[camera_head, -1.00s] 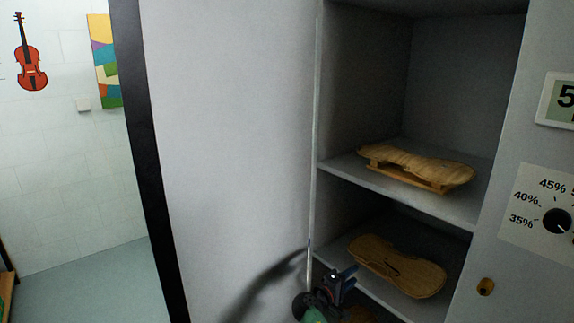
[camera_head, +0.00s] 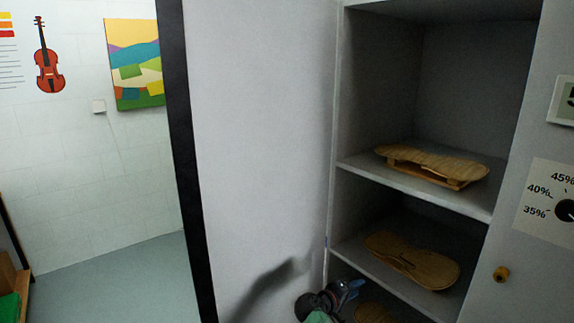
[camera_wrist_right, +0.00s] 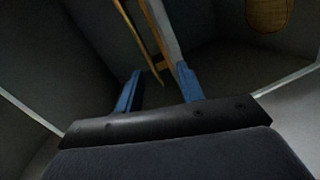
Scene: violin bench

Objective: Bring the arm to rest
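My right gripper (camera_head: 354,287) shows at the bottom of the head view, in front of the cabinet's lower shelves by the left side wall. In the right wrist view its two blue fingers (camera_wrist_right: 160,70) stand apart with nothing seen held between them. A wooden violin plate (camera_head: 412,262) lies on the middle shelf, to the right of and above the gripper. Another wooden piece (camera_head: 435,165) rests on the upper shelf. My left gripper is not in view.
The open cabinet door (camera_head: 260,130) stands to the left of the compartments. Part of another wooden piece (camera_head: 373,313) shows low, beside my gripper. Floor (camera_head: 120,285) shows at left.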

